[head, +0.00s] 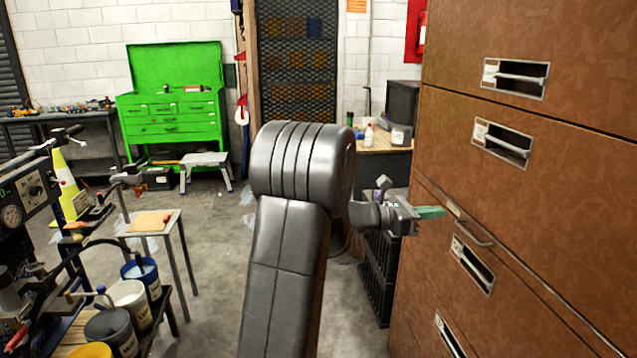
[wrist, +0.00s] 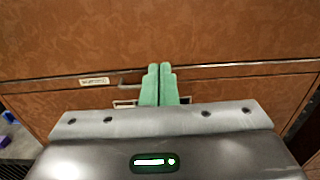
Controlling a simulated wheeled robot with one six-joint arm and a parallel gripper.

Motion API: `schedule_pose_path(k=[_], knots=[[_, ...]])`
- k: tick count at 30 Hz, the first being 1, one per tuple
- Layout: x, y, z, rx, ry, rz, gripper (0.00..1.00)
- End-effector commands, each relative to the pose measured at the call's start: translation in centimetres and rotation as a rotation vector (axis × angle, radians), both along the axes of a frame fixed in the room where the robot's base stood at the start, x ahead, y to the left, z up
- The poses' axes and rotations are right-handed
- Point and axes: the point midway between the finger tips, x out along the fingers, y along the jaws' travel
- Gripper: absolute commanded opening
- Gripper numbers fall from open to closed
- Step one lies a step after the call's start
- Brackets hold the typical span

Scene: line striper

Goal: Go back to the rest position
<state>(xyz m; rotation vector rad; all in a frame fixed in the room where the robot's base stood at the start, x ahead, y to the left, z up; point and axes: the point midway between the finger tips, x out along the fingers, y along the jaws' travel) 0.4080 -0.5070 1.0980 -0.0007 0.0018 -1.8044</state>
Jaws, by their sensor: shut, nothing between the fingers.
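My gripper (head: 430,213) has green fingers and shows right of the middle in the head view, at the end of my dark arm. It points at the front of a brown drawer cabinet (head: 540,215). In the wrist view my gripper (wrist: 158,85) has its two fingers pressed together with nothing between them. Behind the fingertips is the cabinet front (wrist: 220,40), with a drawer seam, a label and a handle partly hidden by the fingers. I cannot tell whether the fingertips touch the cabinet.
A striping machine with paint buckets (head: 130,300) stands at the left, beside a small table (head: 150,222). A green tool chest (head: 172,105) and a step stool (head: 205,160) are at the back. A wooden desk (head: 385,140) stands behind my gripper. Grey floor (head: 210,270) is clear left of my arm.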

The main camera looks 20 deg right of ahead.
Motion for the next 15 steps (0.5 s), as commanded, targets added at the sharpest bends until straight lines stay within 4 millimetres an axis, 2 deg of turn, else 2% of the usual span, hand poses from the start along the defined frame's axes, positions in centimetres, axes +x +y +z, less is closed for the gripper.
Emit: schedule_pose_path(k=[8, 11, 15], knots=[[-0.1, -0.4, 0.0, 0.0, 0.001, -0.001, 0.0], [-0.4, -1.4, 0.0, 0.001, 0.001, -0.004, 0.0], [-1.0, -3.7, 0.1, 0.0, 0.0, -0.005, 0.0]])
